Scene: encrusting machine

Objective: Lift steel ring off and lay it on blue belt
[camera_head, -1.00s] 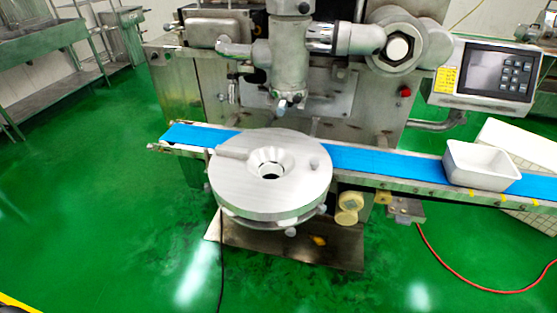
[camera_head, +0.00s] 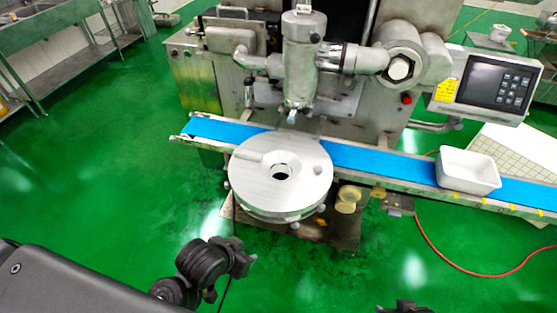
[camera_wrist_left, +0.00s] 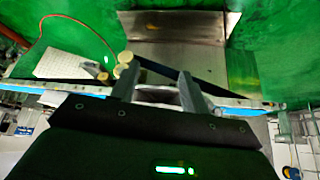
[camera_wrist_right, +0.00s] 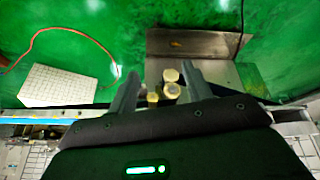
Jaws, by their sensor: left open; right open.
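A round steel disc (camera_head: 252,180) lies on the machine at the front edge of the blue belt (camera_head: 370,161), in the head view. A steel ring (camera_head: 281,161) surrounds the dark hole at its middle. I cannot tell whether the ring is a separate piece. My left gripper (camera_wrist_left: 159,70) is open and empty in the left wrist view, with a pale rounded surface partly visible between its fingers. My right gripper (camera_wrist_right: 160,70) is open and empty in its wrist view. The fingers of both grippers are not visible in the head view.
A white tub (camera_head: 468,171) stands on the belt's right part. The machine's nozzle (camera_head: 298,100) hangs behind the disc. A control panel (camera_head: 497,82) is at the right. The belt is clear between disc and tub. A red hose (camera_head: 440,262) lies on the green floor.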

